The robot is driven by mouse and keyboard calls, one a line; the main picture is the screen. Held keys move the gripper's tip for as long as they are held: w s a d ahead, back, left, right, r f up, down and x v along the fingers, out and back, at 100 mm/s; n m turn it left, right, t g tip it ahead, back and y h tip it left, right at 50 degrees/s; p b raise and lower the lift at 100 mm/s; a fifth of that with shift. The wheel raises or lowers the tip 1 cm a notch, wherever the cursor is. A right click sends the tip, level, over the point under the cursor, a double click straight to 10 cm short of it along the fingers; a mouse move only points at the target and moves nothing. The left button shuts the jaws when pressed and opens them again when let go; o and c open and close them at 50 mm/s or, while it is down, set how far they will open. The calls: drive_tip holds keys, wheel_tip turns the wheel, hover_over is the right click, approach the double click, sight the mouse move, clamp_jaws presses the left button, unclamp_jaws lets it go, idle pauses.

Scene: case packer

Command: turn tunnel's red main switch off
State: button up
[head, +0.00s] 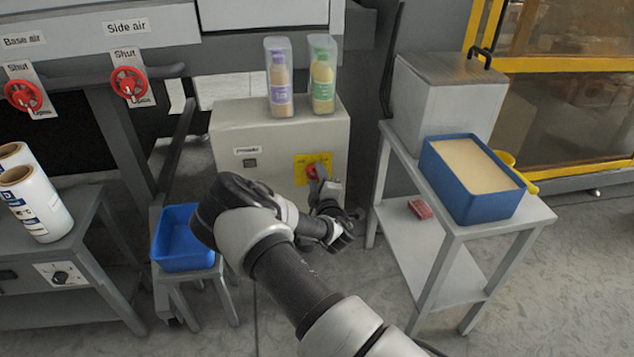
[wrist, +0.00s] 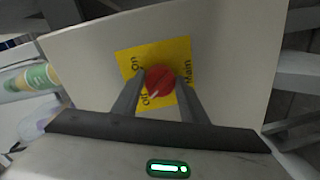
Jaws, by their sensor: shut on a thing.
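The red main switch (head: 316,170) sits on a yellow plate (head: 303,163) on the front of a grey cabinet (head: 232,137). In the wrist view the red knob (wrist: 160,80) lies between my two fingers, on the yellow plate (wrist: 126,62) marked "On", "Off" and "Main". A pale mark on the knob points toward the "Off" lettering side. My gripper (wrist: 158,92) is shut on the knob, one finger on each side. In the head view my gripper (head: 322,182) reaches the cabinet front and partly hides the switch.
A blue bin (head: 180,250) is at the left. A table (head: 521,217) with a blue tray (head: 470,208) stands right. Red valve wheels (head: 129,83) are upper left.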

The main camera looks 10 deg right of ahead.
drive_tip(key=shift+n+b, duration=0.4)
drive_tip(key=shift+n, duration=0.3)
drive_tip(key=o, duration=1)
drive_tip(key=shift+o, duration=0.2)
drive_tip(key=shift+s, duration=0.1)
drive_tip(key=s+r+p, duration=0.1)
drive_tip(key=s+p, duration=0.1)
drive_tip(key=s, duration=1.5)
drive_tip(key=shift+r+p, duration=0.25)
drive_tip(key=shift+p, duration=0.15)
drive_tip(key=shift+s, duration=0.1)
